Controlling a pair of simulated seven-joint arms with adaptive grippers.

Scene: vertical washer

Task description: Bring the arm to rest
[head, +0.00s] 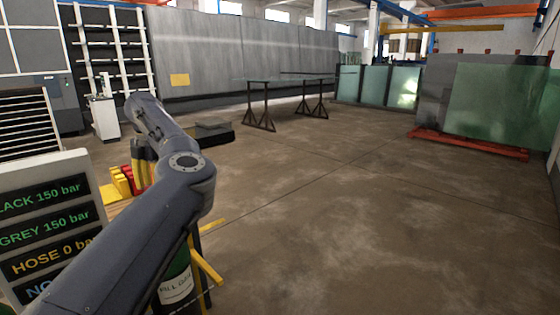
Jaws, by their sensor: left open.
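My left arm comes in from the lower left and bends at a round joint. Its far end lies left of centre, and my left gripper (142,152) hangs there, small and partly hidden behind my own arm. It is open, and I see nothing held in it. My right gripper is not in view. A dark green cylinder (176,270) with a white label stands behind my arm.
Yellow blocks (122,184) and red ones sit beside the arm. A yellow bar (207,265) slants by the cylinder. A dark flat-topped object (214,132) lies beyond the elbow. Trestles (260,115) and glass panels on a red base (470,144) stand farther back. The floor at right is clear.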

